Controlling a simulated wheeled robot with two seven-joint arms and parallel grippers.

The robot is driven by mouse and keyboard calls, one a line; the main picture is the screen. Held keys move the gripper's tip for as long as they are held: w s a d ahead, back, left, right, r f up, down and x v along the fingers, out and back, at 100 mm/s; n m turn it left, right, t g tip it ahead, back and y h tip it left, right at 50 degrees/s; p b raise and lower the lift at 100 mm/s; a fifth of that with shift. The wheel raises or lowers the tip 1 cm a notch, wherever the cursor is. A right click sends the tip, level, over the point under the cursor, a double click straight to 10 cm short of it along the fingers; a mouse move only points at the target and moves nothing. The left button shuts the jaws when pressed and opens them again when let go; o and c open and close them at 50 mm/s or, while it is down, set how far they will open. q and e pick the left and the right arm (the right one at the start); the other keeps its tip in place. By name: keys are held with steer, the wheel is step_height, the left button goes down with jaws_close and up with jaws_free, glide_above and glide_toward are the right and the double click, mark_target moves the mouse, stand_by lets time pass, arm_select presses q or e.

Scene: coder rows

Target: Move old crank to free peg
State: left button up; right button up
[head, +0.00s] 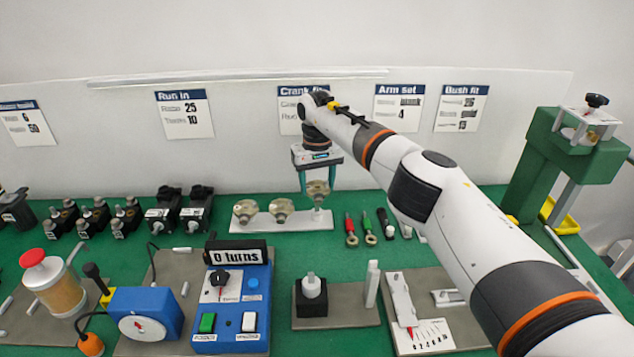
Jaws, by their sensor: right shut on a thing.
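My right gripper (317,183) points down over the right end of a pale peg rack (300,223) at the back of the green table. It is shut on a brass-coloured crank (318,192), which sits at or just above the rack's right end. I cannot tell whether the crank is still seated on a peg. Two similar cranks, a left one (245,211) and a middle one (281,208), stand on the same rack. My left gripper is not in view.
Red, green and black handled tools (369,228) lie just right of the rack. In front stand a black block with a white post (312,293), a blue control box (232,310) and a dial-scale plate (425,335). Black motor-like units (163,212) line the left. A green press (570,150) stands right.

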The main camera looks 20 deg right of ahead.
steer(key=shift+a+f+b, duration=0.1)
steer(key=shift+f+b, duration=0.65)
steer(key=shift+f, duration=0.25)
